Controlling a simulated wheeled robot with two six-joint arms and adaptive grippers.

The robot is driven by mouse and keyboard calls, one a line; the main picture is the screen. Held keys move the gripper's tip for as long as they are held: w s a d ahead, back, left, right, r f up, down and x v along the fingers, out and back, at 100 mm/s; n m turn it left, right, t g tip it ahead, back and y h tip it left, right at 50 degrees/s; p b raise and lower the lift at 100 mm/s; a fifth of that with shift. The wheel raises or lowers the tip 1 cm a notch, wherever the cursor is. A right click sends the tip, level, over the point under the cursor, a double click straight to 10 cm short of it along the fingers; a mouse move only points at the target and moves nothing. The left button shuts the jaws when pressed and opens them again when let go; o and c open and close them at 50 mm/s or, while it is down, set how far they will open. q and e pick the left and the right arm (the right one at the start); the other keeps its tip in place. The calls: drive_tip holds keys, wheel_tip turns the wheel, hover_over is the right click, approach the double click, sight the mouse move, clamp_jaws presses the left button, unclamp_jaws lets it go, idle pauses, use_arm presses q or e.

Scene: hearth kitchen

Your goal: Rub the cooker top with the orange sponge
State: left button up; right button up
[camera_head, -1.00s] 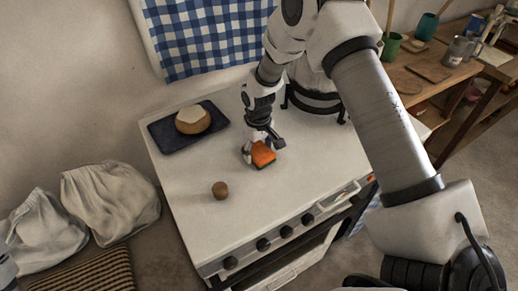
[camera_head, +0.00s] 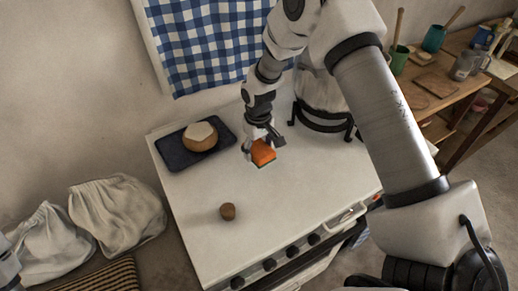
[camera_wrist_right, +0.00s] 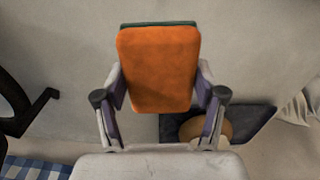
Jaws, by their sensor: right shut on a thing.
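The orange sponge (camera_head: 263,153) with a dark green layer is held by my right gripper (camera_head: 262,145) over the white cooker top (camera_head: 290,190). In the right wrist view the sponge (camera_wrist_right: 158,68) sits between the two fingers of the gripper (camera_wrist_right: 160,100), its orange face toward the camera. It is at or close to the cooker top; I cannot tell whether it touches. At the left edge of the head view only a sliver of pale arm shows, and no left fingers.
A dark tray (camera_head: 172,157) with a round brown, white-topped thing (camera_head: 200,137) lies at the back left of the cooker top. A small brown ball (camera_head: 228,211) sits nearer the front. A black stand (camera_head: 325,123) holding a pale vessel is at the back right. The front right top is clear.

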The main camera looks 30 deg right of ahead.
drive_tip(key=shift+w+r+p, duration=0.2)
drive_tip(key=shift+r+p, duration=0.4)
drive_tip(key=shift+r, duration=0.6)
drive_tip(key=shift+s+r+p, duration=0.15)
drive_tip(key=shift+r+p, duration=0.15)
drive_tip(key=shift+p, duration=0.1)
drive_tip(key=shift+f, duration=0.1)
